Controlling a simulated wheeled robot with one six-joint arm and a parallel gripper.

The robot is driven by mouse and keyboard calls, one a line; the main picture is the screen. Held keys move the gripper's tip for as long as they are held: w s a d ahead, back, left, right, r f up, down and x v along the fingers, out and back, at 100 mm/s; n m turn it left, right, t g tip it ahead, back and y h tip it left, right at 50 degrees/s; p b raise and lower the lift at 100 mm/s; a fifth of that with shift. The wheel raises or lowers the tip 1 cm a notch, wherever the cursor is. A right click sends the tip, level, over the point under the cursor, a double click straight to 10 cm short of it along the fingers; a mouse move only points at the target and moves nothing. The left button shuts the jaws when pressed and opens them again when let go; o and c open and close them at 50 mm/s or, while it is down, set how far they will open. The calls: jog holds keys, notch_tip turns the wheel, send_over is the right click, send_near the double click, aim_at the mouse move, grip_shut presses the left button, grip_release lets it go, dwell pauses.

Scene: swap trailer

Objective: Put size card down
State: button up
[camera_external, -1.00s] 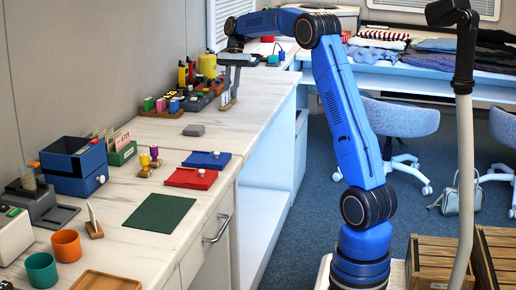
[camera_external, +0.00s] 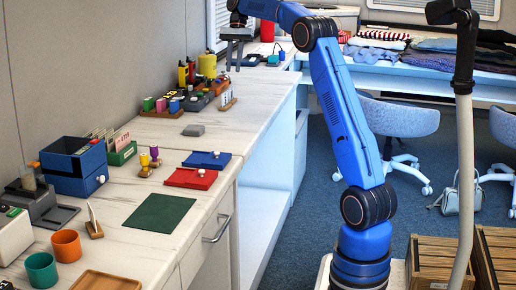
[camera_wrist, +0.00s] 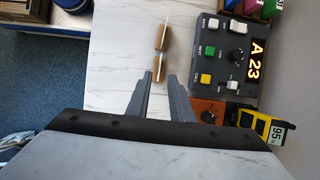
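Two small wooden stands, each with a thin white card seen edge-on, are ahead of my fingers in the wrist view: a nearer size card (camera_wrist: 160,66) and a farther one (camera_wrist: 166,30). In the external view the wooden stands (camera_external: 228,103) stand upright on the far counter near its right edge. My gripper (camera_external: 233,66) is above and behind them, pointing down. The card faces are not readable.
A grey control box showing "A 23" (camera_wrist: 257,60), an orange block (camera_wrist: 207,110) and a yellow-black device (camera_wrist: 255,124) are right of my fingers. Another card stand (camera_external: 94,226) is on the near counter beside a green mat (camera_external: 160,212). White counter is clear left of the fingers.

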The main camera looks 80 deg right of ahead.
jog(key=s+a+r+n+h, duration=0.1)
jog(key=s+a+n, duration=0.2)
jog(key=a, duration=0.7)
jog(key=s+a+r+n+t+h, duration=0.15)
jog(key=s+a, duration=0.25)
jog(key=a, duration=0.5)
jog(key=s+a+r+n+h, duration=0.1)
jog(key=s+a+n, duration=0.2)
jog(key=a, duration=0.7)
jog(key=s+a+f+n+t, duration=0.1)
jog(key=s+a+f+n, duration=0.4)
jog(key=s+a+f, duration=0.3)
jog(key=s+a+f+n+t+h, duration=0.1)
jog(key=s+a+f+n, duration=0.4)
jog(key=s, duration=1.1)
jog(key=a+f+t, duration=0.1)
jog(key=a+f, duration=0.2)
jog(key=f, duration=0.1)
jog(key=shift+s+a+f, duration=0.15)
jog(key=shift+a+f, duration=0.15)
jog(key=shift+f, duration=0.05)
jog(key=shift+o, duration=0.5)
jog(key=shift+s+f+n, duration=0.25)
jog(key=shift+s+f, duration=0.05)
jog(key=shift+f, duration=0.15)
jog(key=shift+r, duration=0.1)
